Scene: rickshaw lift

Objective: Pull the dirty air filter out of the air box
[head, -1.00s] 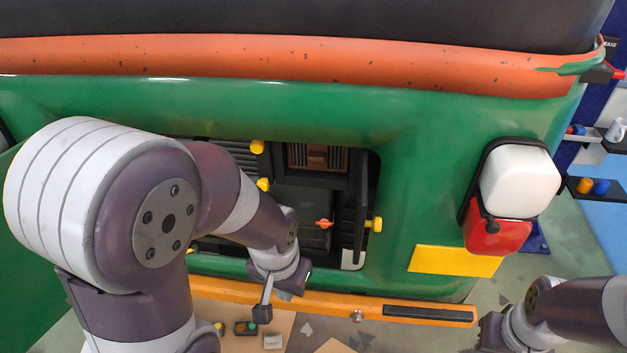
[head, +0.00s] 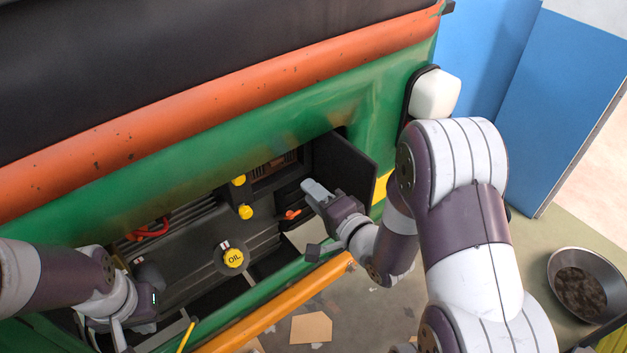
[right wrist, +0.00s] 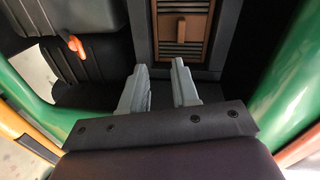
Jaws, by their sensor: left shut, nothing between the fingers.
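The dirty air filter (head: 274,167) is a brown pleated block in the dark air box (head: 262,184) at the back of the engine bay. In the right wrist view the filter (right wrist: 196,48) stands upright in its grey-edged opening, with a darker brown tab in its middle. My right gripper (head: 316,190) is in front of the bay, right of the filter. Its grey fingers (right wrist: 160,76) are apart with nothing between them, just short of the filter and slightly left of its centre. My left gripper (head: 150,276) is shut and empty at the bay's lower left; its fingertips are unclear.
A dark panel (head: 345,166) stands out at the bay's right edge. Yellow knobs (head: 245,212), an orange lever (head: 291,213) and a yellow oil cap (head: 233,258) are nearby. An orange bumper (head: 275,308) runs below. A metal pan (head: 580,285) is at right.

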